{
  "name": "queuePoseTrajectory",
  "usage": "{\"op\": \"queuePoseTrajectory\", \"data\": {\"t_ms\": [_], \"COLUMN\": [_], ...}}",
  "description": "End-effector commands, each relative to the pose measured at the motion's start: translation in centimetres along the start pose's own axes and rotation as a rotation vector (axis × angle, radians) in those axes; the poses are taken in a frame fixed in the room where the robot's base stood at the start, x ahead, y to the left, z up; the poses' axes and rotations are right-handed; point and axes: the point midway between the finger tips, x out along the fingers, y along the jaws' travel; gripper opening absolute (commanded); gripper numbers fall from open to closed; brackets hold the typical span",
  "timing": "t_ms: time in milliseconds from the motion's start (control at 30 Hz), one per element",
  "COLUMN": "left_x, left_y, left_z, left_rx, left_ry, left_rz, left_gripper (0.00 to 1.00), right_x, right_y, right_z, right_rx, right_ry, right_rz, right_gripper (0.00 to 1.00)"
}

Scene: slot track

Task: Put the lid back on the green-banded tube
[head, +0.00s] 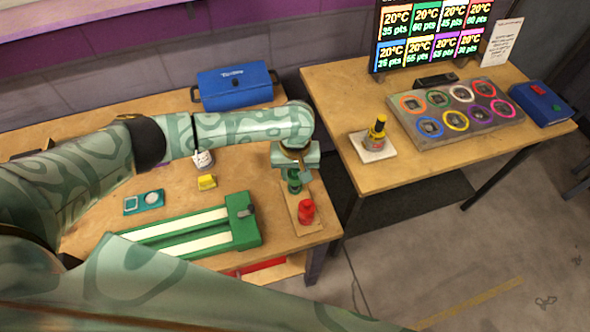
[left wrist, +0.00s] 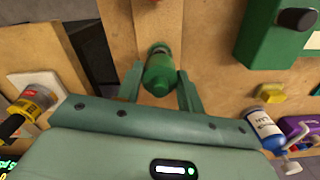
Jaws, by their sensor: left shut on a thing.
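My left gripper (head: 294,179) is over the right end of the left table, above a small wooden board (head: 291,208). It is shut on a green cylindrical piece (left wrist: 160,74), which sits between the two fingers in the left wrist view. A paler, narrower part shows just beyond it; I cannot tell whether the piece is the lid alone or sits on the green-banded tube. A red capped item (head: 306,211) stands on the same board, close to the gripper. My right gripper is not in view.
A green slot track (head: 243,219) lies left of the board, with a yellow block (head: 207,182) behind it. A blue box (head: 235,87) stands at the back. Across a gap, another table holds a yellow-labelled bottle (head: 376,131) and a grey panel of coloured rings (head: 460,130).

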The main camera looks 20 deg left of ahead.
Motion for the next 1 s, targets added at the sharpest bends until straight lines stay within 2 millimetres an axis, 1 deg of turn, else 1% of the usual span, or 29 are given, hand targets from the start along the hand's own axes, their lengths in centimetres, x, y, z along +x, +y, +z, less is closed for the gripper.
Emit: {"op": "queuePoseTrajectory", "data": {"t_ms": [367,400,467,500,667,700,767,1000], "left_x": [0.03,0.03,0.03,0.02,0.02,0.02,0.02,0.01], "left_y": [0.01,0.01,0.01,0.01,0.01,0.01,0.01,0.01], "left_z": [0.01,0.01,0.01,0.01,0.0,0.0,0.0,0.0], "left_rx": [0.0,0.0,0.0,0.0,0.0,0.0,0.0,0.0], "left_ry": [0.0,0.0,0.0,0.0,0.0,0.0,0.0,0.0], "left_rz": [0.0,0.0,0.0,0.0,0.0,0.0,0.0,0.0], "left_gripper": [0.17,0.43,0.6,0.63,0.63,0.69,0.85,0.85], "right_x": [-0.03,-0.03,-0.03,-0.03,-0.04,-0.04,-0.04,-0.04], "right_y": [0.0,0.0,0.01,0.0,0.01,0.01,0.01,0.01], "right_z": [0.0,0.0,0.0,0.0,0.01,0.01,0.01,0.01], "right_rx": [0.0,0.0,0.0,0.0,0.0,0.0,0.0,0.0], "right_ry": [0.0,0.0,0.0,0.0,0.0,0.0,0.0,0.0], "right_rz": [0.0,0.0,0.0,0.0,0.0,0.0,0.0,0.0], "right_gripper": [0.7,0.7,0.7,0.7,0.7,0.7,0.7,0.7]}}
